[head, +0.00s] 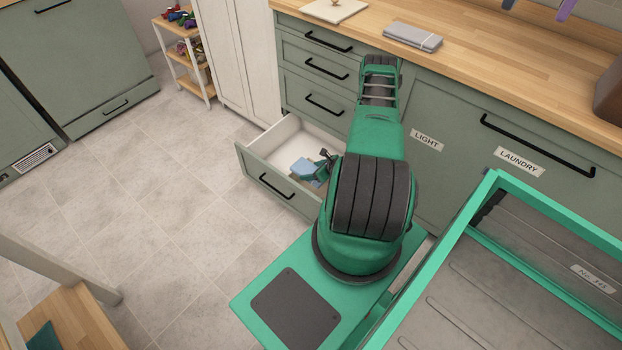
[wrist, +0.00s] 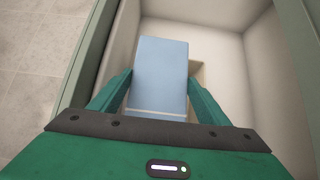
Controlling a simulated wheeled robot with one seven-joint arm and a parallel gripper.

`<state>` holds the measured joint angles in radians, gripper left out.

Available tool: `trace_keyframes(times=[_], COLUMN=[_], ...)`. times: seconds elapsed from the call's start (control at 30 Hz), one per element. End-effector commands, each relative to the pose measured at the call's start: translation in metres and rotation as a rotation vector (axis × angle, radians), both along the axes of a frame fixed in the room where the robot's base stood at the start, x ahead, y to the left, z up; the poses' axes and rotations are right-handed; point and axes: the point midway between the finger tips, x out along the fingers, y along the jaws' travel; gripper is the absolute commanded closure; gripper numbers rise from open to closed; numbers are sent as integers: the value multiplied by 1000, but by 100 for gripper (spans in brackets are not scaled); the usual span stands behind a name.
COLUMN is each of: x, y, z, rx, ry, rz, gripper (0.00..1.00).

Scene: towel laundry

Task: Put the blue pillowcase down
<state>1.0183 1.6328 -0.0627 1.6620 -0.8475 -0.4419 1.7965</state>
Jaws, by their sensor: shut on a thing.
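The blue pillowcase (wrist: 160,75) is a folded light-blue block between the two green fingers of my gripper (wrist: 158,92) in the wrist view. My gripper is shut on it. In the head view the pillowcase (head: 304,171) shows in the open bottom drawer (head: 272,186), and my gripper (head: 316,170) is beside it, partly hidden by my arm. The drawer's pale inside (wrist: 262,60) surrounds the pillowcase in the wrist view. I cannot tell whether the pillowcase touches the drawer floor. A cream patch shows under its right side.
Closed drawers stand above the open one. A wooden counter (head: 470,70) carries a grey folded cloth (head: 412,37) and a pale board (head: 335,9). Cabinet fronts are labelled LIGHT (head: 427,140) and LAUNDRY (head: 519,161). Tiled floor (head: 150,190) to the left is clear. A small shelf (head: 186,55) stands behind.

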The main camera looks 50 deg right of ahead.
Motion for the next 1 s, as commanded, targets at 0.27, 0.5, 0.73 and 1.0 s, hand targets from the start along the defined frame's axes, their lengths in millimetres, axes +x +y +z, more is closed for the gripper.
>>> trace_keyframes(times=[0.27, 0.5, 0.73, 1.0], x=[0, 0, -1, 0], y=[1, 0, 0, 0], z=[-35, -40, -43, -49], rx=[-1, -1, 0, 1], ry=[1, 1, 0, 0], rz=[2, 1, 0, 0], gripper=[55, 55, 55, 55])
